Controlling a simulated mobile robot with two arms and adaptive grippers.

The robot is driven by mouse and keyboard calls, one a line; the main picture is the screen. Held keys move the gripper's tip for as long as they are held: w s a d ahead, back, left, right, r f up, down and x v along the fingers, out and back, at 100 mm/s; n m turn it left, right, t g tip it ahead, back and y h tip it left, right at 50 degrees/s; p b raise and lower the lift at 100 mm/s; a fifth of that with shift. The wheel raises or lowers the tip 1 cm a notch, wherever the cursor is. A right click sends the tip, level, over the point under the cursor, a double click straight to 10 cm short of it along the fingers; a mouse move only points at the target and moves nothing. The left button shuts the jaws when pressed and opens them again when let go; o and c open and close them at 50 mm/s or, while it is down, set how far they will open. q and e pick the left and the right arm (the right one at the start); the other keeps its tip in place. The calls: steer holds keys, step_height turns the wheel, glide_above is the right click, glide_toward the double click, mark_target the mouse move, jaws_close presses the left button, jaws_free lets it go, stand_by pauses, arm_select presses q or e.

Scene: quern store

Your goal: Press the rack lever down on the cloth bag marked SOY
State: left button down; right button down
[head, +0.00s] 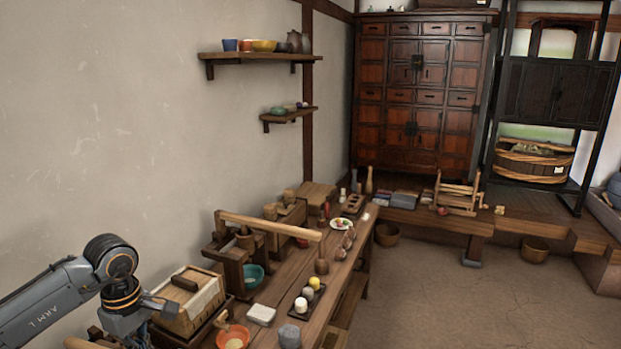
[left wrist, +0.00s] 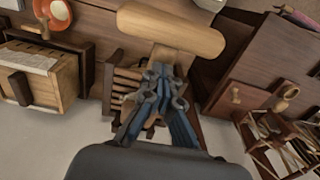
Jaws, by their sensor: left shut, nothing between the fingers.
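My left gripper (left wrist: 160,85) is shut and empty. In the left wrist view its fingertips are just below a thick, pale wooden bar with rounded ends (left wrist: 172,28); I cannot tell if they touch. Slatted wooden framing (left wrist: 122,88) shows behind the fingers. In the head view the left gripper (head: 140,322) is at the lower left, beside a lidded wooden box (head: 188,302). A long wooden lever (head: 270,225) slants over a wooden stand farther along the bench. I cannot make out a cloth bag marked SOY in either view. My right gripper is not in view.
An orange bowl (head: 233,337), a teal bowl (head: 252,276), a white block (head: 261,315) and a small dark tray (head: 306,296) crowd the bench. Wall shelves (head: 262,57) hang above. The floor (head: 440,290) right of the bench is mostly clear.

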arm_select(q)
steer(key=shift+s+d+f+b, duration=0.25)
steer(key=shift+d+f+b, duration=0.3)
steer(key=shift+f+b, duration=0.35)
steer(key=shift+s+d+f+b, duration=0.2)
steer(key=shift+d+f+b, duration=0.3)
steer(key=shift+f+b, duration=0.3)
stand_by(0.5)
steer(key=shift+d+f, duration=0.1)
steer(key=shift+d, duration=0.05)
steer(key=shift+s+d+f+b, duration=0.15)
steer(key=shift+f+b, duration=0.2)
steer(key=shift+b, duration=0.25)
steer(key=shift+d+f+b, duration=0.1)
steer(key=shift+f+b, duration=0.3)
steer(key=shift+b, duration=0.1)
steer(key=shift+f, duration=0.2)
steer(key=shift+d+f+b, duration=0.1)
steer(key=shift+f+b, duration=0.75)
steer(key=shift+b, duration=0.35)
steer(key=shift+s+d+f+b, duration=0.1)
steer(key=shift+d+f+b, duration=0.05)
steer(key=shift+f+b, duration=0.2)
steer(key=shift+s+d+f, duration=0.1)
steer(key=shift+s, duration=0.05)
stand_by(1.1)
